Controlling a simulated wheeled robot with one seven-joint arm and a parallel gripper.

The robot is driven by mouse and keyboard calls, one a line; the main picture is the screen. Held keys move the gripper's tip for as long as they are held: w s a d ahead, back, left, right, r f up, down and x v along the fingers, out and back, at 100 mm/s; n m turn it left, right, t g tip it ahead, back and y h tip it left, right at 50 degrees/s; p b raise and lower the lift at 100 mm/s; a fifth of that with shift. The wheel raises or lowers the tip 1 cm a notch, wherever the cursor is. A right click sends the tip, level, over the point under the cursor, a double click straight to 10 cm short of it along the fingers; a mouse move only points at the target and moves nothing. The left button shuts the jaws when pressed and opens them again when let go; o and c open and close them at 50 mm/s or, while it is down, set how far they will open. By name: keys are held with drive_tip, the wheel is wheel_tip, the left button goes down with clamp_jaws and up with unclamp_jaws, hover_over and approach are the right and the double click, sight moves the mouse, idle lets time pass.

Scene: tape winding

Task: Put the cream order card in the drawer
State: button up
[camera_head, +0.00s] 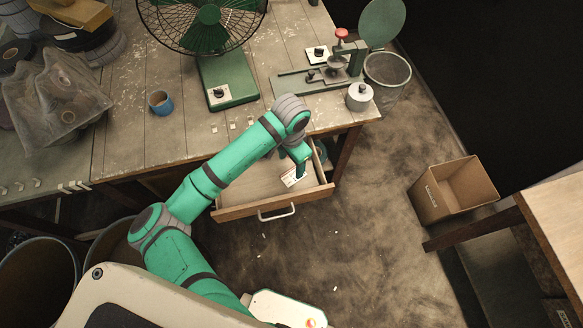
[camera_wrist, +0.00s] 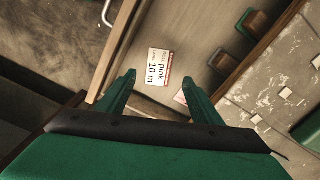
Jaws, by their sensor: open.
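The cream order card (camera_wrist: 158,68), printed "pink" and "10 m" with a red edge, lies flat on the floor of the open drawer (camera_wrist: 116,42). It also shows in the head view (camera_head: 290,179), inside the drawer (camera_head: 258,209) near its right side. My gripper (camera_wrist: 158,80) is open and empty above the drawer, its fingers apart on either side of the card's lower end in the wrist view. A second pale piece with red marks (camera_wrist: 181,97) lies partly hidden behind the right finger.
A cardboard box (camera_head: 430,203) stands on the floor to the right.

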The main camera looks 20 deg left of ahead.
wheel_tip(320, 180, up, 5)
drive_tip(key=w+d+r+n+t+h, duration=0.2)
drive_tip(key=w+d+r+t+h, duration=0.15)
drive_tip(key=d, duration=0.75)
drive_tip(key=w+d+r+n+t+h, duration=0.1)
drive_tip(key=w+d+r+t+h, duration=0.25)
drive_tip(key=d, duration=0.75)
drive_tip(key=w+d+r+n+t+h, duration=0.2)
drive_tip(key=w+d+r+t, duration=0.25)
drive_tip(key=d, duration=0.65)
drive_tip(key=s+a+f+n+t+y, duration=0.1)
drive_tip(key=s+a+f+n+y, duration=0.2)
drive_tip(key=s, duration=0.4)
drive_tip(key=s+a+f+n+t+y, duration=0.1)
drive_tip(key=s+a+f+y, duration=0.2)
drive_tip(key=s, duration=0.5)
drive_tip(key=s+a+f+n+t+y, duration=0.2)
drive_tip(key=s+a+f, duration=0.1)
drive_tip(key=s+f, duration=0.3)
drive_tip(key=s+a+r+m, duration=0.2)
drive_tip(key=s+a, duration=0.2)
drive_tip(key=s, duration=0.5)
drive_tip(key=s+a+r+m+y, duration=0.1)
drive_tip(key=s+a+m, duration=0.1)
drive_tip(key=s+a, duration=0.3)
drive_tip(key=v, duration=0.4)
drive_tip(key=shift+a, duration=0.25)
